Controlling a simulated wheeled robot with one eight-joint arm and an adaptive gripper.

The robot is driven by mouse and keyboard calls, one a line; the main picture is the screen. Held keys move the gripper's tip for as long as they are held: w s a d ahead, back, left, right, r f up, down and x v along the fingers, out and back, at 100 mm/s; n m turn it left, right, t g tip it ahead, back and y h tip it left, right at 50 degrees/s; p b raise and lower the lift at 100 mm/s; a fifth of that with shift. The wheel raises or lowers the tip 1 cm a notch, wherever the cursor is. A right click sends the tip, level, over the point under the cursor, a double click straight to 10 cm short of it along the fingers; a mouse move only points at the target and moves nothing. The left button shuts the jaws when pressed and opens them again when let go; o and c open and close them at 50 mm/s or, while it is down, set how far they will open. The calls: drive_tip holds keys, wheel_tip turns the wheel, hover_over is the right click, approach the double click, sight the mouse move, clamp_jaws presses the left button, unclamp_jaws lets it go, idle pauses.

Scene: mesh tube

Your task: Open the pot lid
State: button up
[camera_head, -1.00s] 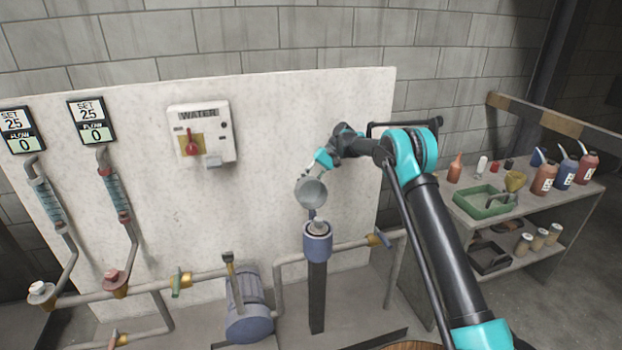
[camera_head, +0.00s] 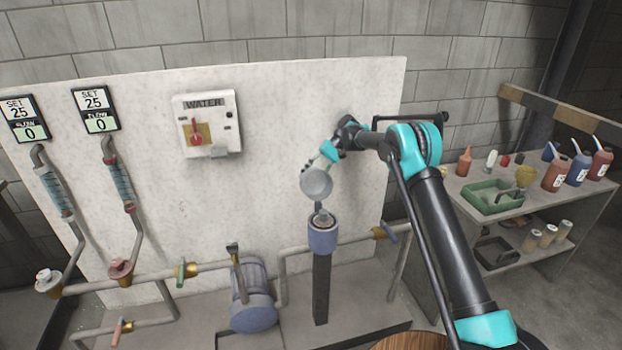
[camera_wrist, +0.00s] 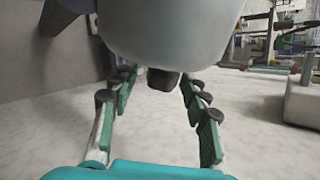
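The blue pot (camera_head: 321,239) stands on a dark post, with its top uncovered. A grey round lid (camera_head: 316,183) is raised nearly upright above it, and a short piece shows between lid and pot. My gripper (camera_head: 326,158) is just above and behind the lid, its fingers mostly hidden in the head view. In the wrist view, a large pale rounded surface, likely the lid (camera_wrist: 165,35), fills the top. A dark knob (camera_wrist: 163,83) shows below it, between my gripper's spread fingers (camera_wrist: 156,82). A gap shows left of the knob; contact on the right is unclear.
A pale panel (camera_head: 290,110) with a water switch box (camera_head: 207,125) stands behind. Pipes and a blue motor (camera_head: 253,300) are left of the post. A side table (camera_head: 560,205) at right bears bottles and a green tray (camera_head: 493,198).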

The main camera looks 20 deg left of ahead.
drive_tip(key=v, duration=0.7)
idle(0.4)
drive_tip(key=shift+w+d+r, duration=0.15)
drive_tip(key=s+d+r+m+t, duration=0.1)
drive_tip(key=s+d+r+t, duration=0.15)
drive_tip(key=d, duration=0.65)
drive_tip(key=s+d+r+m+t+h, duration=0.15)
drive_tip(key=s+d, duration=0.25)
drive_tip(key=d, duration=0.5)
drive_tip(key=s+d+r+m+t, duration=0.1)
drive_tip(key=s+d+r+t, duration=0.2)
drive_tip(key=d, duration=0.6)
drive_tip(key=s+d+f+t+h, duration=0.1)
drive_tip(key=s+d+f, duration=0.2)
drive_tip(key=s+d, duration=0.4)
drive_tip(key=s+d+f+m+t+h, duration=0.1)
drive_tip(key=s+d+f+t, duration=0.1)
drive_tip(key=s+d+f, duration=0.2)
drive_tip(key=s+d+f+t+h, duration=0.2)
drive_tip(key=s+d, duration=0.8)
drive_tip(key=s, duration=0.8)
drive_tip(key=shift+f, duration=0.9)
